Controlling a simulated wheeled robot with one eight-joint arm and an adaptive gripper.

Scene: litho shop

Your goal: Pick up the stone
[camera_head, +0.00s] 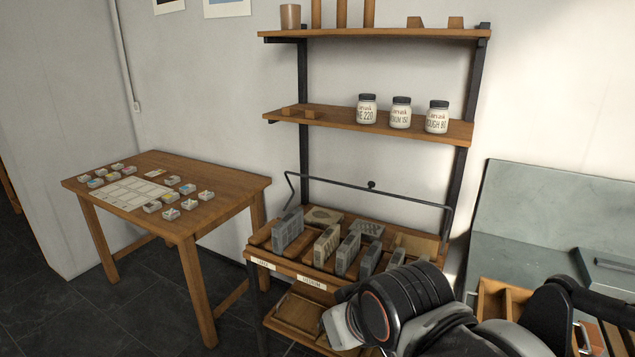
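Several stone slabs stand on edge in a row on the slanted lower rack shelf. The tallest is a dark grey slab (288,230) at the left end. To its right are a beige slab (327,246), a grey slab (348,254) and a smaller grey slab (370,263). I cannot tell which of them is the task's stone. My arm reaches in from the lower right, in front of the rack's right end, and covers part of it. My gripper's fingers do not show, so I see no contact with any stone.
A dark bar (371,186) runs above the stones. Three labelled jars (400,114) stand on the middle shelf (290,119). A wooden table (235,189) with small trays and a chart stands left. A grey-green workbench (515,255) is right. Floor shows between table and rack.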

